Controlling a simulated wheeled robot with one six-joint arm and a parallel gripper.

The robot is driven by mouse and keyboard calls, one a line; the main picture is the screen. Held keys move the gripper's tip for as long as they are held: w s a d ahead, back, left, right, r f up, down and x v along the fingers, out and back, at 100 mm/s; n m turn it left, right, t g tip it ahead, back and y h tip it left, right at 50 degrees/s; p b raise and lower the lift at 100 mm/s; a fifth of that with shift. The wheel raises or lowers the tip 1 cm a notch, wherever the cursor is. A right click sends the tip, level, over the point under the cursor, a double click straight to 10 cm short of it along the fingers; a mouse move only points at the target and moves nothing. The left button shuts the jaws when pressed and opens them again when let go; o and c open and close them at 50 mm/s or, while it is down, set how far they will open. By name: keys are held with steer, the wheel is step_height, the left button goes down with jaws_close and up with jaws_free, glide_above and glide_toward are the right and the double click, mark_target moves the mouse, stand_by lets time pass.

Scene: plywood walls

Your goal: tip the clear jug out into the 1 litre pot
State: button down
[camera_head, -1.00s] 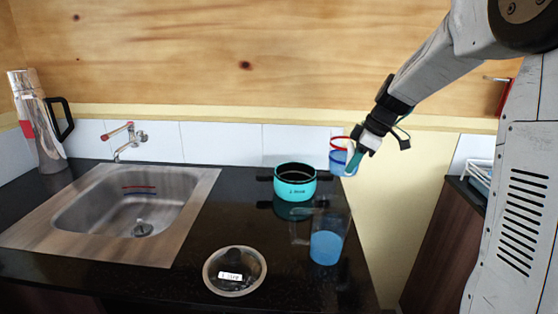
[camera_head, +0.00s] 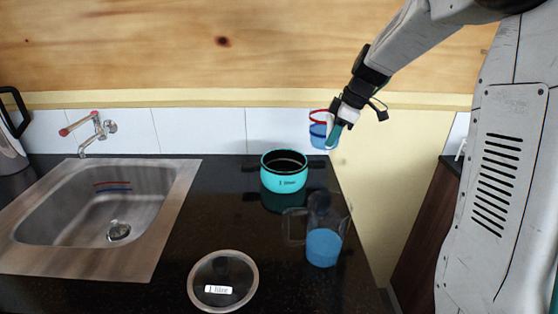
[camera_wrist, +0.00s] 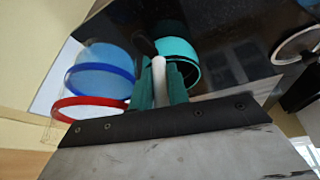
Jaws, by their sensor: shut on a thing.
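My gripper (camera_head: 333,140) is shut on the pale handle of a clear jug with a red rim (camera_head: 321,130), a blue band and blue contents. It holds the jug up, roughly upright, above and right of the pot in the head view. In the wrist view the jug (camera_wrist: 103,62) is left of the fingers, and the pale handle shows between them. The turquoise pot (camera_head: 284,180), labelled "1 litre", stands open on the counter. Its inside looks dark. Its rim also shows in the wrist view (camera_wrist: 186,53), partly hidden behind the fingers.
A second clear jug (camera_head: 323,247) with blue contents and no coloured rim stands on the counter in front of the pot. A glass lid (camera_head: 222,281), labelled "1 litre", lies nearer. A steel sink (camera_head: 100,215) is at left. The black counter's right edge is close by.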

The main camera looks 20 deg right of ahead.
steer(key=shift+s+h, duration=0.15)
steer(key=shift+h, duration=0.75)
steer(key=shift+a+f+h, duration=0.15)
steer(key=shift+a+h, duration=0.35)
steer(key=shift+h, duration=0.2)
steer(key=a+f+h, duration=0.1)
steer(key=h, duration=0.1)
steer(key=f+t+h, duration=0.1)
steer(key=f+h, duration=0.1)
steer(key=shift+s+a+n, duration=0.15)
steer(key=shift+a+n, duration=0.25)
steer(key=shift+f+h+p, duration=0.1)
steer(key=shift+h+p, duration=0.3)
steer(key=shift+h, duration=0.2)
steer(key=shift+d+f+t+h+p, duration=0.1)
steer(key=shift+f+t+h+p, duration=0.3)
steer(key=shift+f+h+p, duration=0.45)
steer(key=shift+d+f+n+t+h+p, duration=0.15)
steer(key=shift+f+n+t+h+p, duration=0.2)
steer(key=shift+f+h+p, duration=1)
stand_by(0.7)
